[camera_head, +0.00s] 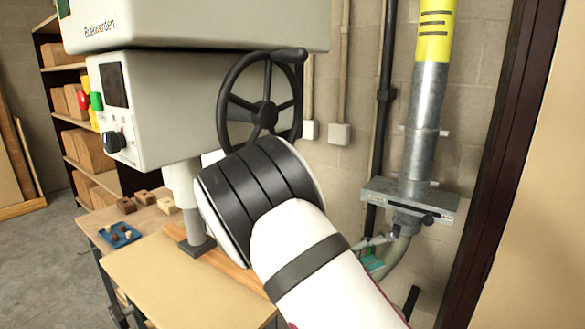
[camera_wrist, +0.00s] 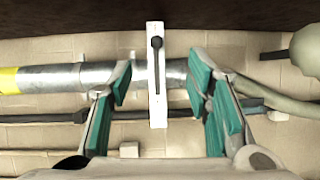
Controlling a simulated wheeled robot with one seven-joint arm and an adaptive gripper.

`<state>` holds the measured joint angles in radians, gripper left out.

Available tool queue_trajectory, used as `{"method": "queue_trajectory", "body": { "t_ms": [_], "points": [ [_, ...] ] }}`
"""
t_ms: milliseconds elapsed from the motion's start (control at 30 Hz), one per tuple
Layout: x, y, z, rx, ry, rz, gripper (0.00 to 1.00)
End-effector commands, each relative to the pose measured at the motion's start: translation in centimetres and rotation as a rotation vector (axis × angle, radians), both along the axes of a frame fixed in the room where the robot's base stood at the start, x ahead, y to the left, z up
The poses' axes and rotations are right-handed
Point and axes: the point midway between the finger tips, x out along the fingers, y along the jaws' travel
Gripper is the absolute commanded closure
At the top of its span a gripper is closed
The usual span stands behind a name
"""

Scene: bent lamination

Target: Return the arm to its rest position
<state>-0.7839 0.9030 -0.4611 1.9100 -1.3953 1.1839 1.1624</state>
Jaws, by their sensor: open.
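My white arm with black bands reaches from the bottom of the head view toward the wall. My gripper (camera_wrist: 161,85) is open, with teal pads on both fingers and nothing seen held between them. In the head view it shows partly (camera_head: 374,254), behind my arm and just below the gate. A metal duct (camera_head: 424,122) with a slide gate (camera_head: 410,200) runs down the wall. In the wrist view the gate plate (camera_wrist: 157,120) and its dark handle (camera_wrist: 157,60) appear between the fingers. I cannot tell how far off they are.
A grey press with a handwheel (camera_head: 264,113) stands left of my arm, over a wooden worktable (camera_head: 180,275). A dark door frame (camera_head: 495,160) stands at the right.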

Motion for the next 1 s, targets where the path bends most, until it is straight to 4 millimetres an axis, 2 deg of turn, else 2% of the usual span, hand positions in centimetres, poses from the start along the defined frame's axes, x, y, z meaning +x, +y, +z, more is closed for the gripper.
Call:
{"method": "queue_trajectory", "body": {
  "t_ms": [267, 467, 700, 1000],
  "points": [
    [-2.5, -2.6, 1.6, 0.112, 0.034, -0.112, 0.55],
    [-5.6, -4.8, 3.2, 0.250, 0.074, -0.221, 0.55],
    [-11.7, -7.0, 5.7, 0.535, 0.138, -0.361, 0.55],
    [-19.1, -6.8, 9.0, 0.903, 0.176, -0.407, 0.55]
  ]
}}
